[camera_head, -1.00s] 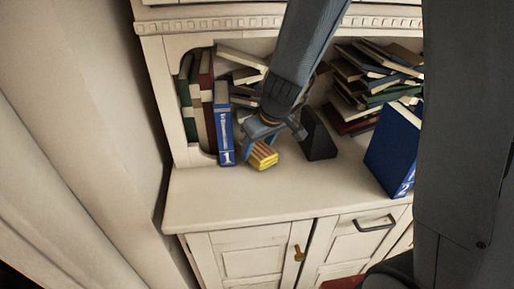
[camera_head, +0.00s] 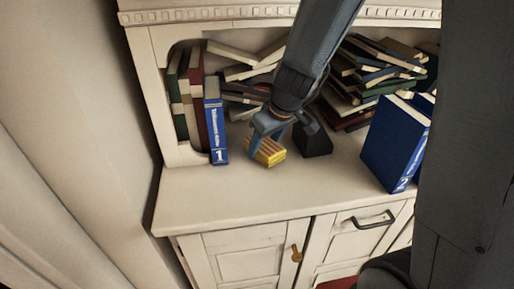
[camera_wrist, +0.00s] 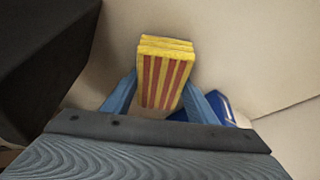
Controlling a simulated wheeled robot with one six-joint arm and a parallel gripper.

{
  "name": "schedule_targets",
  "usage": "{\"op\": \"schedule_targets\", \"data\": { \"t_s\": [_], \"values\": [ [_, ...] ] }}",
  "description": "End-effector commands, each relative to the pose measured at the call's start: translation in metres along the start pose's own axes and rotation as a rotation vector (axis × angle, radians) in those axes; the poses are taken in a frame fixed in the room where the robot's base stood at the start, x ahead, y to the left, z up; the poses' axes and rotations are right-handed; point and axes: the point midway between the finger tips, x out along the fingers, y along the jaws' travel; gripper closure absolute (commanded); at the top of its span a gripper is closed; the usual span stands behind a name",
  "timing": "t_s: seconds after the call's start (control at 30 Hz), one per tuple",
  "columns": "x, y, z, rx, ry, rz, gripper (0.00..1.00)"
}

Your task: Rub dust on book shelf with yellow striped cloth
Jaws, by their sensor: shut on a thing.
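The yellow cloth with red-brown stripes (camera_head: 267,152) is a folded block between the fingers of my gripper (camera_head: 264,143), low over the white shelf surface (camera_head: 240,190) in the head view. In the wrist view the cloth (camera_wrist: 165,75) sits between the two blue fingers (camera_wrist: 166,100), striped side facing the camera. My gripper is shut on it. I cannot tell whether the cloth touches the shelf. I make out no dust in either view.
A blue book marked 1 (camera_head: 215,133) stands left of the cloth. A black object (camera_head: 314,140) stands close on its right. A blue book marked 2 (camera_head: 395,145) stands farther right. Books lie piled behind (camera_head: 375,75). The shelf front is clear.

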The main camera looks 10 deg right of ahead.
Motion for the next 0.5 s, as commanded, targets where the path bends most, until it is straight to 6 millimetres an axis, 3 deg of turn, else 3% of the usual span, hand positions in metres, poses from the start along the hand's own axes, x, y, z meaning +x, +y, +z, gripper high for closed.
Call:
{"op": "schedule_targets", "data": {
  "t_s": [0.5],
  "values": [
    [-0.003,0.031,0.016,0.002,0.001,0.001,0.72]
  ]
}}
